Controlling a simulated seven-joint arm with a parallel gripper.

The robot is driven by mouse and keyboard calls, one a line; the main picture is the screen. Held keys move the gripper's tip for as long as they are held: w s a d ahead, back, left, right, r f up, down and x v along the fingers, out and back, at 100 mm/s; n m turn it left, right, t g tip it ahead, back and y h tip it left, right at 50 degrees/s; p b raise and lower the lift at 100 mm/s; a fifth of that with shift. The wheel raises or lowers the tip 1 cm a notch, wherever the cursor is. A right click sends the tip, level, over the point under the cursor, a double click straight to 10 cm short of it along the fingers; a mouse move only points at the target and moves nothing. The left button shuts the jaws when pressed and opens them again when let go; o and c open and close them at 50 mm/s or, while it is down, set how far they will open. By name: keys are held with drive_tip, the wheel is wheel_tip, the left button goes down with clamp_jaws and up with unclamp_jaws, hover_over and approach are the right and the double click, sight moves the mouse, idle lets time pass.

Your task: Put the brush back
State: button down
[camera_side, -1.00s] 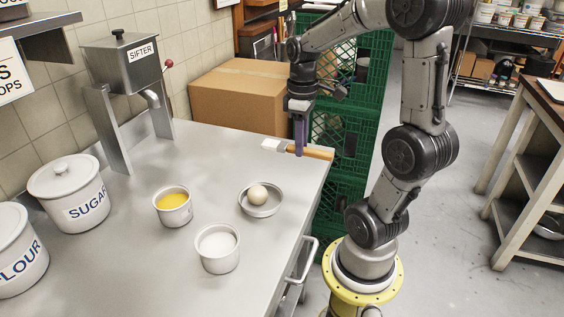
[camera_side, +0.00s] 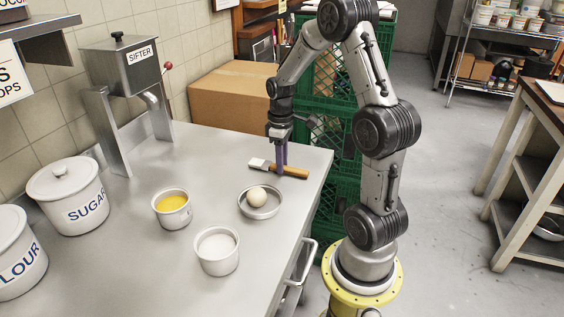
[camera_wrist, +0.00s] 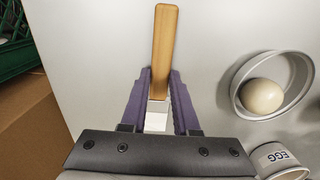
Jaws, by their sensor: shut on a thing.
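The brush has a light wooden handle (camera_side: 296,172) and a pale bristle end (camera_side: 257,164). In the side view it lies level, at or just above the steel counter near its back right edge, handle pointing right. My gripper (camera_side: 281,168) points down and is shut on the brush near its middle. In the wrist view the purple fingers of my gripper (camera_wrist: 160,76) stand on either side of the brush (camera_wrist: 164,45), with the handle running away at the top and the white part between the fingers. Whether the brush touches the counter I cannot tell.
A round dish (camera_side: 244,210) with an egg (camera_side: 257,196) stands close to the brush. A cup of yellow liquid (camera_side: 172,210) and a cup of white contents (camera_side: 217,254) stand further forward. A cardboard box (camera_side: 232,105) and green crates (camera_side: 345,150) are behind. The counter's middle is clear.

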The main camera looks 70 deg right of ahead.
drive_tip(key=shift+f, duration=0.15)
drive_tip(key=c, duration=0.7)
unclamp_jaws()
drive_tip(key=shift+o, duration=0.2)
wheel_tip(320, 180, up, 11)
drive_tip(key=s+a+r+t+h, duration=0.15)
drive_tip(key=a+r, duration=0.45)
drive_tip(key=a, duration=0.7)
drive_tip(key=s+a+f+t+y, duration=0.1)
drive_tip(key=s+a+t, duration=0.3)
drive_tip(key=s+a, duration=0.5)
drive_tip(key=shift+a, duration=0.65)
drive_tip(key=shift+f+y, duration=0.1)
drive_tip(key=shift+y, duration=0.15)
